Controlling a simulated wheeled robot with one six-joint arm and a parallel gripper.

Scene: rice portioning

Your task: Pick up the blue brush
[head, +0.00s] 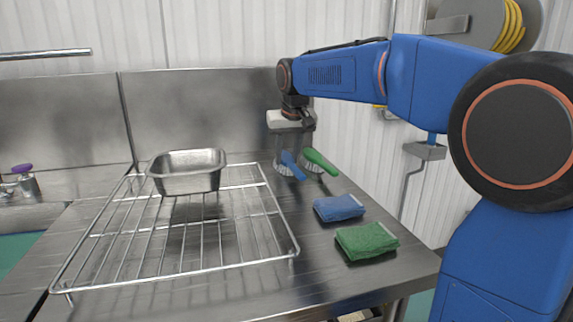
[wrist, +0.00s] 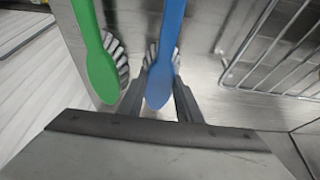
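The blue brush (wrist: 160,85) lies bristles down on the steel counter, its handle pointing up the wrist view. In the head view the blue brush (head: 292,165) is at the back right of the counter, beside the green brush (head: 320,161). My gripper (head: 289,150) hangs pointing down over the blue brush. In the wrist view my gripper (wrist: 163,85) has its dark fingers apart, one on each side of the blue brush. I see no clear contact between the fingers and the brush. The bristles are partly hidden.
The green brush (wrist: 100,65) lies close to the left in the wrist view. A wire rack (head: 265,240) bearing a metal pan (head: 187,180) stands left. A steel backsplash (head: 200,110) stands behind.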

